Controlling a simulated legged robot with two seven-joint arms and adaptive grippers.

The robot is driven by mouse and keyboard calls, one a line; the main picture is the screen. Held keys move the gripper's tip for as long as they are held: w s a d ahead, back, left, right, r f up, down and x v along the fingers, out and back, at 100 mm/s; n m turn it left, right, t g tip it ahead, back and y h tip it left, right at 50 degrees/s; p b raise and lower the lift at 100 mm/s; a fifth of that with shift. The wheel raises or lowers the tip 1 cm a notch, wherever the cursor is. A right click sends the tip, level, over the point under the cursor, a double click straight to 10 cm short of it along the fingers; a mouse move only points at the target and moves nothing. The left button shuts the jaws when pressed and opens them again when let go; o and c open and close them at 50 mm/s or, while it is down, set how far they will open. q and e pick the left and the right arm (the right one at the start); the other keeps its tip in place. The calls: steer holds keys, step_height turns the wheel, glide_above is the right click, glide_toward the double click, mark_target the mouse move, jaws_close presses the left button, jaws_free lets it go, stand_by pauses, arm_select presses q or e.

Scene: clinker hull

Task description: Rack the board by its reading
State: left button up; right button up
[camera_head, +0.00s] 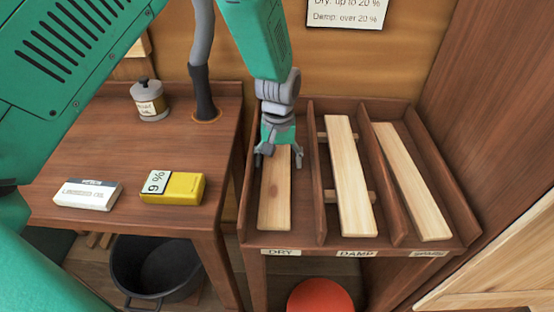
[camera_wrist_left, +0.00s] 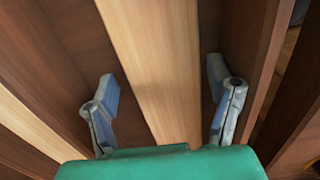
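A pale board (camera_head: 274,205) lies in the left bay of the rack, above the DRY label (camera_head: 281,252). My left gripper (camera_head: 280,160) is over its far end, open. In the wrist view the left gripper's fingers (camera_wrist_left: 160,100) stand apart on either side of the board (camera_wrist_left: 155,55), with gaps on both sides. Another board (camera_head: 350,185) lies in the middle bay, marked DAMP (camera_head: 356,253), across two crosspieces. My right gripper is out of view.
A third board (camera_head: 412,185) lies in the right bay, its label unreadable. A wall sign (camera_head: 346,12) gives dry up to 20 %, damp over 20 %. The bench holds a white box (camera_head: 87,196), a lidded jar (camera_head: 149,103) and a grey pipe (camera_head: 202,70). Dividers flank each bay.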

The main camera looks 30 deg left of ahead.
mark_target(288, 167)
arm_select(q)
steer(key=shift+s+d+r, duration=0.1)
steer(key=shift+d+r, duration=0.15)
steer(key=shift+d, duration=0.5)
steer(key=shift+d+r, duration=0.2)
steer(key=shift+d, duration=0.5)
steer(key=shift+a+f, duration=0.15)
steer(key=shift+a, duration=0.35)
steer(key=shift+a+f, duration=0.15)
steer(key=shift+a, duration=0.45)
steer(key=r, duration=0.5)
steer(key=d+r, duration=0.1)
steer(key=r, duration=0.2)
steer(key=shift+r, duration=0.1)
steer(key=shift+a+r, duration=0.25)
steer(key=shift+r, duration=0.35)
steer(key=shift+a+r, duration=0.25)
steer(key=shift+r, duration=0.4)
steer(key=shift+a+r, duration=0.25)
steer(key=shift+r, duration=0.35)
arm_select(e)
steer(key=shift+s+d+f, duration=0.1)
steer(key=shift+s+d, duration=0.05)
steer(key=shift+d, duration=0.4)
